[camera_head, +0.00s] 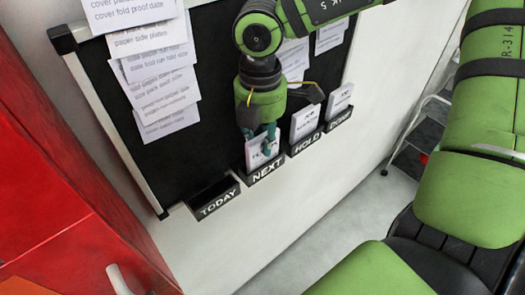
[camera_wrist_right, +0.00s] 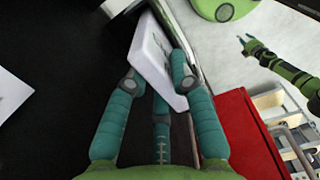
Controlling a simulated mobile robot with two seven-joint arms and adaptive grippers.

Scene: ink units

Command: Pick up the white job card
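A white job card (camera_head: 258,152) stands in the wall pocket lettered NEXT (camera_head: 267,171). It also shows in the right wrist view as a white slab (camera_wrist_right: 153,52). My right gripper (camera_head: 268,138) hangs in front of this card, its teal fingers pointing down at it. In the wrist view its fingers (camera_wrist_right: 160,85) are spread apart, with the card just beyond and between them; one finger overlaps the card's edge. Whether they touch it is unclear. My left gripper (camera_wrist_right: 245,42) seems to be the small one in the wrist view, too small to read.
The TODAY pocket (camera_head: 214,198) looks empty. Paper sheets (camera_head: 165,90) hang on the black board (camera_head: 200,150). A red cabinet (camera_head: 60,170) stands at the left. The white wall below the pockets is clear.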

